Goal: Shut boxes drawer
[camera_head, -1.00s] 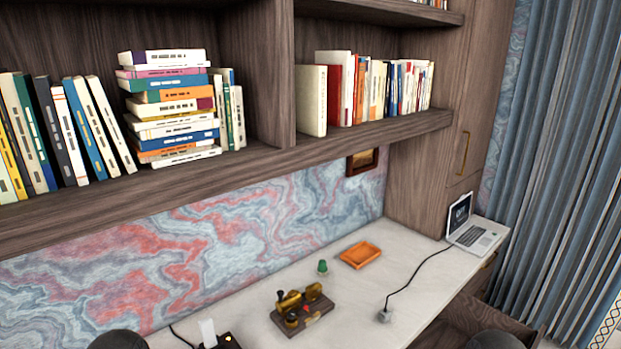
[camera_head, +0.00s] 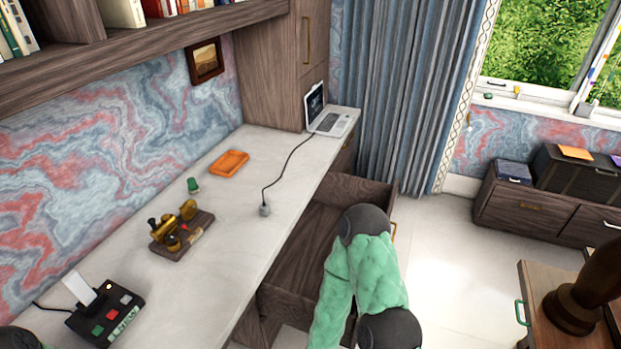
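A wooden desk drawer (camera_head: 357,189) stands pulled open under the right part of the white desk. The visible part of its inside looks empty. A brass handle (camera_head: 393,232) shows at its outer side, partly behind my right arm. My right arm, with green links and dark joints, hangs in front of the drawer and hides its near part. I cannot tell whether the arm touches it. My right gripper is out of the frame. My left gripper is also out of the frame.
The desk top (camera_head: 225,235) holds a laptop (camera_head: 332,118), an orange tray (camera_head: 229,163), a brass device (camera_head: 180,230) and a button box (camera_head: 105,314). A low cabinet (camera_head: 525,206) carries a dark box (camera_head: 570,178). A green-handled wooden unit (camera_head: 545,300) stands right. Pale floor (camera_head: 455,255) lies clear between.

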